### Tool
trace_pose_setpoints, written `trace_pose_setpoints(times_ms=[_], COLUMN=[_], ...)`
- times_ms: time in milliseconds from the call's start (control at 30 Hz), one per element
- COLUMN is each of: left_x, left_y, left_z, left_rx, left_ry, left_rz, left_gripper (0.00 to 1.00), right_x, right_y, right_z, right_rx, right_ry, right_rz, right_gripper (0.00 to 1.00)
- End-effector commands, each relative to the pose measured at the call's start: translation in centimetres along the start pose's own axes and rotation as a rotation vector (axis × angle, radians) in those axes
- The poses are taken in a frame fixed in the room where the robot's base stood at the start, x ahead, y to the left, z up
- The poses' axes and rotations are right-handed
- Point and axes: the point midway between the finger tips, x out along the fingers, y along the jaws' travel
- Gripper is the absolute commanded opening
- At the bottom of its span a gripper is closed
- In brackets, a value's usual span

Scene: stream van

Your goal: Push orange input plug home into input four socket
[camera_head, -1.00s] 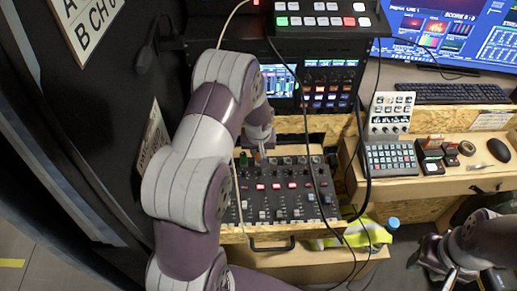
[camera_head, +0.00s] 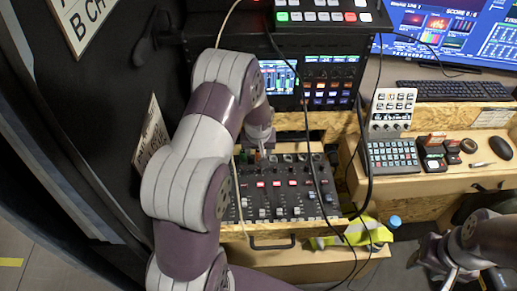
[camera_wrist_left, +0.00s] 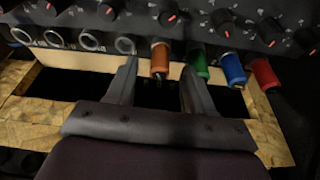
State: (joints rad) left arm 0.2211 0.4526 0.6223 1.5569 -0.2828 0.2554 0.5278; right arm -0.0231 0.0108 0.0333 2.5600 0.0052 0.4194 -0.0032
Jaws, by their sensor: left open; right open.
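The orange plug (camera_wrist_left: 160,58) stands in the row of sockets on the audio mixer (camera_wrist_left: 200,15) in the left wrist view. The fingers look apart from the plug, with dark gaps between. I cannot tell how deep the plug sits in its socket. In the head view my left gripper (camera_head: 262,146) is at the back edge of the mixer (camera_head: 285,195), and my arm hides part of it. My right gripper (camera_head: 443,272) is open and empty at the lower right.
Green (camera_wrist_left: 201,60), blue (camera_wrist_left: 232,68) and red (camera_wrist_left: 264,74) plugs sit right of the orange one. Several empty ringed sockets (camera_wrist_left: 88,40) lie to its left. A black cable (camera_head: 300,110) hangs across the mixer. A rack unit (camera_head: 330,82) stands behind.

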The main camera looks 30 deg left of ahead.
Motion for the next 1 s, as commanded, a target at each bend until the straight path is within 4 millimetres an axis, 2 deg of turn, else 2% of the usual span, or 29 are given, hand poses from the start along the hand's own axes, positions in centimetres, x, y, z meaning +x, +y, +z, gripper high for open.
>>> trace_pose_setpoints(times_ms=[67,400,500,667,1000], left_x=[-1.1,-9.9,-11.4,-12.5,-12.4], left_y=[0.0,0.0,0.0,0.0,0.0], left_z=[-0.1,-0.1,-0.1,0.0,0.0], left_rx=[0.0,0.0,-0.001,-0.001,0.0], left_ry=[0.003,0.006,0.003,0.002,0.001], left_rz=[0.001,0.002,0.001,0.001,0.001], left_gripper=[0.53,0.53,0.53,0.53,0.53], right_x=[-0.1,0.0,0.0,0.0,0.0], right_y=[0.0,0.0,0.0,0.0,0.0], right_z=[0.0,0.0,0.0,0.0,0.0], right_rx=[0.0,0.0,0.0,0.0,0.0], right_ry=[0.0,0.0,0.0,0.0,0.0], right_rz=[0.0,0.0,0.0,0.0,0.0], right_gripper=[0.43,0.43,0.43,0.43,0.43])
